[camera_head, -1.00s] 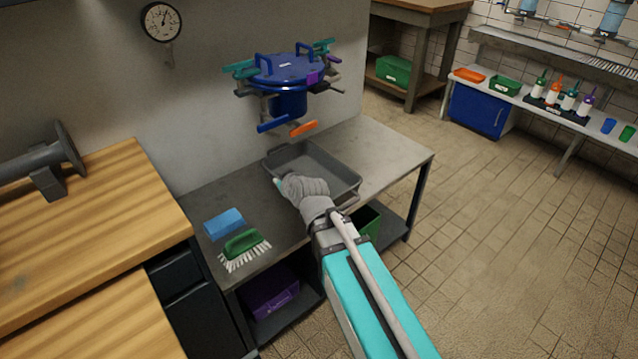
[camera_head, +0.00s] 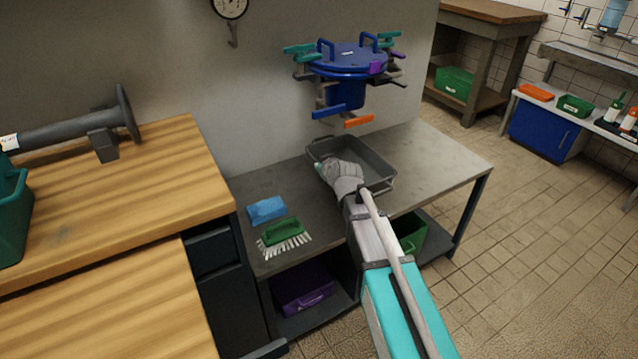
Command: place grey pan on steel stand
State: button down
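The grey pan (camera_head: 372,165) is a shallow rectangular tray with a handle at its near right side. It is at the back middle of the grey steel stand (camera_head: 440,165), below the blue vessel; I cannot tell whether it rests on the top or hangs just above it. My gripper (camera_head: 326,172) is at the pan's left front side, overlapping its rim. The wrist hides its fingers, so its grip does not show.
A blue sponge (camera_head: 267,210) and a green brush (camera_head: 281,235) lie on the stand's left part. A blue lidded vessel (camera_head: 345,75) with coloured valve handles is over the pan. A wooden bench (camera_head: 130,195) adjoins at left. The stand's right end is clear.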

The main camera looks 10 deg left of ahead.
jog(key=shift+w+a+f+b, duration=0.2)
jog(key=shift+w+f+b, duration=0.4)
jog(key=shift+f, duration=0.15)
jog(key=shift+w+a+f+b, duration=0.15)
jog(key=shift+w+f+b, duration=0.45)
jog(key=shift+f, duration=0.15)
jog(key=shift+w+a+f+b, duration=0.15)
jog(key=shift+w+f+b, duration=0.35)
jog(key=shift+f+b, duration=0.25)
jog(key=shift+s+f+b, duration=0.1)
jog(key=shift+f+b, duration=1.1)
jog(key=shift+f, duration=0.1)
jog(key=c, duration=0.8)
grip_release()
jog(key=shift+r, duration=0.1)
jog(key=p+v, duration=0.5)
jog(key=v, duration=0.7)
jog(key=shift+p, duration=0.35)
